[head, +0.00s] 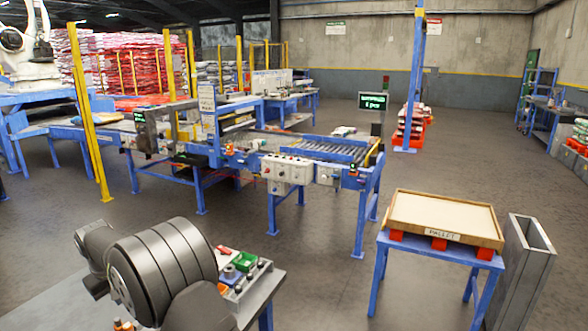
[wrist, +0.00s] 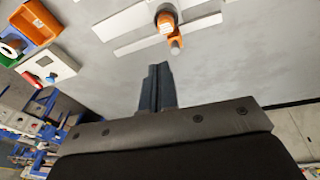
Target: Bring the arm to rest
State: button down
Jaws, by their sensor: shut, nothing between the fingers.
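My gripper (wrist: 157,84) shows in the wrist view, its dark fingers together and empty. It is above a grey table top (wrist: 100,60), apart from the things on it. An orange and grey tool-like item (wrist: 168,25) lies on the table just beyond the fingertips, near white strips. In the head view my dark arm links fill the lower left over the grey table (head: 40,305). My gripper itself is hidden there.
Green and orange bins and a button box (wrist: 50,66) stand at the table's side. A wooden pallet tray (head: 445,214) sits on a blue stand at right, beside a metal bin (head: 525,265). A roller conveyor (head: 315,148) runs behind. Open floor lies between.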

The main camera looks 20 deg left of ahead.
aim_at(127, 325)
jog(key=n+h, duration=0.1)
jog(key=n+g, duration=0.1)
jog(key=n, duration=0.1)
jog(key=shift+s+f+h, duration=0.15)
jog(key=shift+f+h, duration=0.2)
jog(key=shift+h, duration=0.05)
jog(key=shift+n, duration=0.4)
notch_tip(127, 325, down, 7)
jog(key=shift+r, duration=0.1)
